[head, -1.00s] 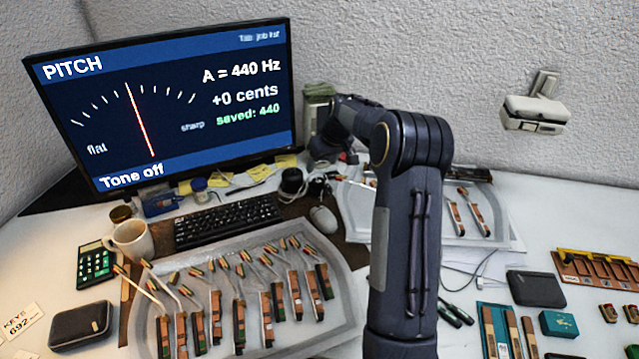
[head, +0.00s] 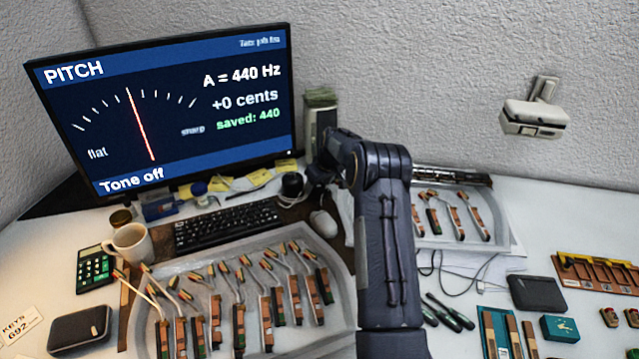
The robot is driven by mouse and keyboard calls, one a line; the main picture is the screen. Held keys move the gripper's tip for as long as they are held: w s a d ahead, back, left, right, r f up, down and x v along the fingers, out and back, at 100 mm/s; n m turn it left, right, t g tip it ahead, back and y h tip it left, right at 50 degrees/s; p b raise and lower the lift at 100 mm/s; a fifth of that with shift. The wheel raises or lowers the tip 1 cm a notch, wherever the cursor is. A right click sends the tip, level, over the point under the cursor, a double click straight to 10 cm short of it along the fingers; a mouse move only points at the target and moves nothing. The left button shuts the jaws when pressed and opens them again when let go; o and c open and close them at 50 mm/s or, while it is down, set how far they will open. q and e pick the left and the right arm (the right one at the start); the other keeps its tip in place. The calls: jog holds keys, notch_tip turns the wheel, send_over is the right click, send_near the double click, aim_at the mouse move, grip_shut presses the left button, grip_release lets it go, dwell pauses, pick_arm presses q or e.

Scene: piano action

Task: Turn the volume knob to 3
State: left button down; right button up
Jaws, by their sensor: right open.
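A small black round knob (head: 291,184) stands on the desk just right of the keyboard, below the monitor's lower right corner. Its markings are too small to read. My right arm comes in from the bottom and bends left. My right gripper (head: 312,180) is open at the right side of the knob, with its fingers small and partly hidden by the wrist. I cannot tell whether it touches the knob. The monitor (head: 165,110) shows PITCH, A = 440 Hz, +0 cents and Tone off. My left gripper is not in view.
The keyboard (head: 227,226) and a mouse (head: 323,223) lie in front of the knob. A tray (head: 338,330) of piano action parts is nearer me. A mug (head: 131,243) stands left. A green-grey box (head: 320,112) stands behind my wrist.

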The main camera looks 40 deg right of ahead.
jog(key=c, duration=1)
jog(key=shift+o, duration=0.2)
jog(key=shift+m, duration=0.5)
jog(key=shift+a+m+h, duration=0.1)
jog(key=shift+m+h, duration=0.4)
jog(key=shift+m, duration=0.5)
jog(key=m, duration=0.2)
jog(key=m+g+h, duration=0.1)
jog(key=m, duration=0.1)
jog(key=shift+a+m+h, duration=0.1)
jog(key=shift+m+h, duration=0.2)
